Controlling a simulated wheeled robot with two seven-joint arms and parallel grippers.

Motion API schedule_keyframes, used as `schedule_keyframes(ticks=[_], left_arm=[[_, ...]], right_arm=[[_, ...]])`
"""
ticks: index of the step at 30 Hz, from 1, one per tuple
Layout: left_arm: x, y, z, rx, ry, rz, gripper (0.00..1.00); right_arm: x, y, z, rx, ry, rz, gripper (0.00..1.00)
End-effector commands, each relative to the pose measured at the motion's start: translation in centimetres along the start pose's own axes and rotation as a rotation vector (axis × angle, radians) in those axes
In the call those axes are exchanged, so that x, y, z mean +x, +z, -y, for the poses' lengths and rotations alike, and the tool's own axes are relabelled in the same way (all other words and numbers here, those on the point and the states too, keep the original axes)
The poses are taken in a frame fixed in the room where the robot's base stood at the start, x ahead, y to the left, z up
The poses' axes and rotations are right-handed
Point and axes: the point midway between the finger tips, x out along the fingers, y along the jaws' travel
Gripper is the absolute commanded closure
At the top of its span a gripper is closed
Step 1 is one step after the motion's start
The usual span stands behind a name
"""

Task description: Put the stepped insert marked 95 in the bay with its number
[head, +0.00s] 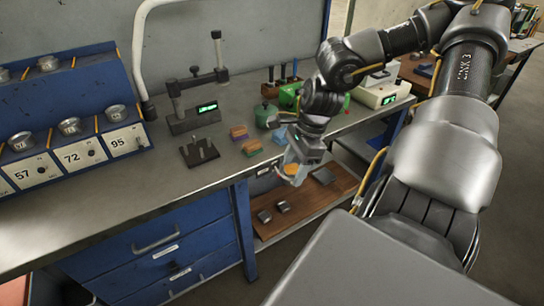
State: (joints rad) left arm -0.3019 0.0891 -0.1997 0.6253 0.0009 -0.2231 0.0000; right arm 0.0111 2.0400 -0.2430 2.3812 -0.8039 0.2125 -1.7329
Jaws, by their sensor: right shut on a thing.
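My right gripper (292,172) points down at the front edge of the bench, above the lower wooden shelf. It is shut on a small piece (292,169) that shows an orange patch between the fingers. Its shape and any number on it are too small to tell. The blue bay rack (60,122) stands at the left of the bench with labels 57, 72 and 95. The bay marked 95 (125,143) is at the rack's right end. A round metal piece (116,112) sits above that label. My left gripper is not in view.
A stand with a lit display (203,108), a dark plate with pins (199,151) and small coloured blocks (240,132) are on the bench. Metal pieces (283,206) lie on the wooden shelf (340,187). Bare bench lies in front of the rack.

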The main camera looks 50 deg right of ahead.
Motion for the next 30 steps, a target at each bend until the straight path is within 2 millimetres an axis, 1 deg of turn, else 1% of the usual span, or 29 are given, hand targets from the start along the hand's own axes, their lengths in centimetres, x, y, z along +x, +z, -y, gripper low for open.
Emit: schedule_keyframes(ticks=[2,3,5,6,8,9,11,14,17,21,24,27,30], left_arm=[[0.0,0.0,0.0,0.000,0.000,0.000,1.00],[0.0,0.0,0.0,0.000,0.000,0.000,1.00],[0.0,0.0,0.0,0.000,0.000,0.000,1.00],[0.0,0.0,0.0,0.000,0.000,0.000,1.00],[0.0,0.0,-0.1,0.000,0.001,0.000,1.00],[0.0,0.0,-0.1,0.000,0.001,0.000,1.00],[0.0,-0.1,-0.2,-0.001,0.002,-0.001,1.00],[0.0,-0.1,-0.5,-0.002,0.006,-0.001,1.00],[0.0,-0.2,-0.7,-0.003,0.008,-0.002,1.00],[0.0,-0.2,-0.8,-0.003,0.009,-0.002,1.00],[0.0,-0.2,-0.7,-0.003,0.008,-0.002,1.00],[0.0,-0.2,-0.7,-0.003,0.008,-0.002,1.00],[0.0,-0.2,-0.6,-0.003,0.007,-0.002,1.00]], right_arm=[[1.6,-1.8,-0.8,-0.006,0.004,0.008,0.88],[2.8,-2.6,-1.4,-0.014,0.008,0.010,0.88],[4.9,-3.3,-2.5,-0.035,0.016,0.015,0.88],[6.0,-3.4,-3.1,-0.048,0.020,0.017,0.88],[7.6,-3.4,-4.0,-0.072,0.028,0.018,0.88],[8.6,-3.1,-4.5,-0.090,0.035,0.020,0.88],[10.1,-2.6,-5.4,-0.121,0.046,0.021,0.88],[12.4,-1.1,-6.7,-0.188,0.066,0.023,0.88],[14.5,1.0,-7.8,-0.277,0.088,0.026,0.88],[17.0,4.6,-9.5,-0.434,0.126,0.025,0.88],[18.4,7.4,-10.5,-0.567,0.159,0.021,0.88],[19.3,10.1,-11.1,-0.713,0.195,0.013,0.88],[19.7,12.5,-10.8,-0.856,0.230,0.003,0.88]])
